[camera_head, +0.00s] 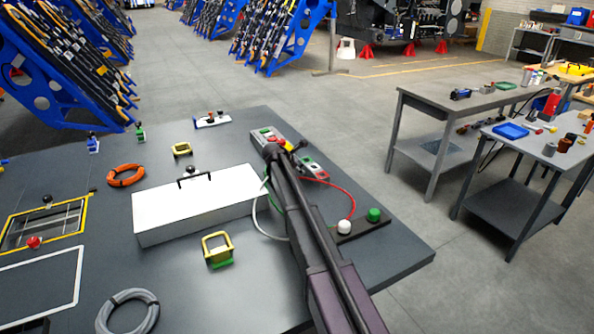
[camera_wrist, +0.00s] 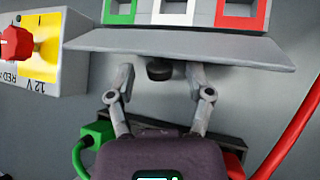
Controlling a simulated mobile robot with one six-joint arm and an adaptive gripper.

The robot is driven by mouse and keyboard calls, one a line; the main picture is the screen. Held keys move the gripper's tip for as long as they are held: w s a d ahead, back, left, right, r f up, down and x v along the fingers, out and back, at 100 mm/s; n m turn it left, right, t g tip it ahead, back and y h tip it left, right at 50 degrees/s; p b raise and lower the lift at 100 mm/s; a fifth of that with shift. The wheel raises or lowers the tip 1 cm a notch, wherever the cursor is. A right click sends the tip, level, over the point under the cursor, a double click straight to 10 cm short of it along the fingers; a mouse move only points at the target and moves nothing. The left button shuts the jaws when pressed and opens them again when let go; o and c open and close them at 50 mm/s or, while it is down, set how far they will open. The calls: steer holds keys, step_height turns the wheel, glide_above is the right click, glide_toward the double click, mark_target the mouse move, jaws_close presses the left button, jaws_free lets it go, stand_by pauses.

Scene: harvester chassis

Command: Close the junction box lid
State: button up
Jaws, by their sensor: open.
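The junction box shows in the wrist view as a grey housing with green, white (camera_wrist: 176,11) and red square sockets. Its grey lid (camera_wrist: 180,46) stands raised in front of the sockets, leaving them uncovered. A dark round knob (camera_wrist: 160,70) sits at the lid's near side. My gripper (camera_wrist: 160,80) is open, with one finger on each side of the knob. The fingertips are close to the lid; I cannot tell if they touch it. In the head view, my gripper (camera_head: 281,150) partly hides the lid beside the box's coloured sockets (camera_head: 314,168).
A switch box (camera_wrist: 60,55) with a red knob on yellow is left of the lid. A green plug (camera_wrist: 92,140) and a red cable (camera_wrist: 298,125) lie nearby. A large white box (camera_head: 200,205) stands left of my arm on the dark table (camera_head: 395,255).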

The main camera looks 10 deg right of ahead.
jaws_close()
steer(key=shift+d+r+p, duration=0.1)
steer(key=shift+r+p, duration=0.1)
steer(key=shift+p, duration=0.1)
